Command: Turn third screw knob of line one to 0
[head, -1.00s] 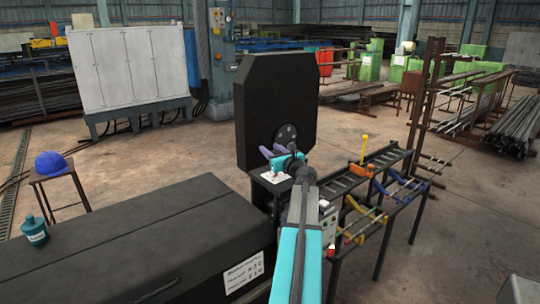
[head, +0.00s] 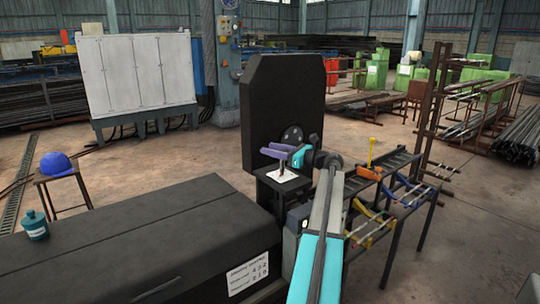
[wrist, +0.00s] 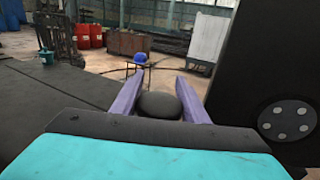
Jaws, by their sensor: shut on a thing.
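My gripper (head: 276,150), with purple fingers and a teal body, is at the small stand in front of the black upright plate. It is shut on a dark rounded knob (wrist: 159,104), which shows between the fingers in the wrist view. A white panel (head: 284,177) with a small dark reddish post lies just below the fingers in the head view. The other knobs and any dial marks are hidden or too small to read. I cannot tell which knob of which line is held. A white card (head: 254,273) with rows of digits is on the black cabinet.
The black upright plate (head: 283,92) with a round bolted hub (head: 291,136) stands close behind my gripper. The long black cabinet (head: 130,250) fills the lower left. A roller rack (head: 395,165) with a yellow lever stands at right.

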